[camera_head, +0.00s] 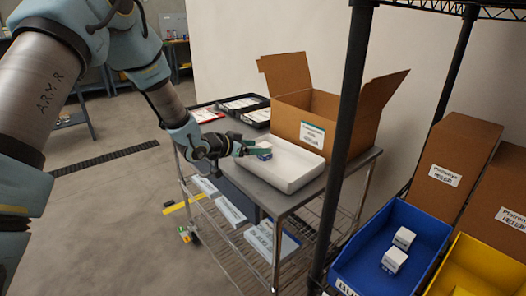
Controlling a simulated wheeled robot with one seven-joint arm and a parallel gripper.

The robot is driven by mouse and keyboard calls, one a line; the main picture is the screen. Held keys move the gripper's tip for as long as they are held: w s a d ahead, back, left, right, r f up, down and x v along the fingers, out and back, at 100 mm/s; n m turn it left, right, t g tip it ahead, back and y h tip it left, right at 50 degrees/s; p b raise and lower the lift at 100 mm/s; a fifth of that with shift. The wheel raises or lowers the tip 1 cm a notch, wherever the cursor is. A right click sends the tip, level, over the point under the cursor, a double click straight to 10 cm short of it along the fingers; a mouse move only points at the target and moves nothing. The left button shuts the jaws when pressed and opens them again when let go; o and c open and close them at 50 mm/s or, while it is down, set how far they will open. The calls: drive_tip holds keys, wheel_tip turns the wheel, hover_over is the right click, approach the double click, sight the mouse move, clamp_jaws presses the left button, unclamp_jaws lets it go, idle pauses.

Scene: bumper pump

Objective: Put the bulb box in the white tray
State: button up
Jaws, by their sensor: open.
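A small white box with a blue band (264,151), which looks like a bulb box, is at the left part of the white tray (300,171). It appears to rest inside the tray, though its underside is hard to see. My gripper (246,146) is open at the tray's left rim, its dark green fingers pointing right at the box. The fingertips are close to the box; I cannot tell whether they touch it. Two similar white boxes, one farther back (403,238) and one nearer (394,260), sit in the blue bin (348,262) at the right.
The tray stands on a grey wire-shelved cart (283,204). An open cardboard box (336,116) is behind it, with a black tray of flat packs (220,107) at the back left. A black rack post (348,120) rises right of the cart. A yellow bin (484,262) adjoins the blue one.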

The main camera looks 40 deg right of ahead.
drive_tip(key=b+v, duration=0.1)
drive_tip(key=v, duration=0.7)
drive_tip(key=shift+b, duration=0.4)
drive_tip(key=w+a+n+t+y, duration=0.2)
drive_tip(key=w+a+n+y, duration=0.15)
drive_tip(key=a, duration=0.65)
drive_tip(key=w+a+n+t+y, duration=0.2)
drive_tip(key=w+a+n+y, duration=0.15)
drive_tip(key=a, duration=0.75)
drive_tip(key=w+a+n+t+y, duration=0.2)
drive_tip(key=w+a+n+y, duration=0.15)
drive_tip(key=a, duration=0.65)
drive_tip(key=s+a+n+g+y, duration=0.2)
drive_tip(key=s+a+n+g, duration=0.2)
drive_tip(key=s+a, duration=0.9)
drive_tip(key=a+n, duration=0.2)
drive_tip(key=a, duration=0.2)
drive_tip(key=shift+s+g+y, duration=0.3)
drive_tip(key=shift+y, duration=0.05)
drive_tip(key=shift+a+r, duration=0.1)
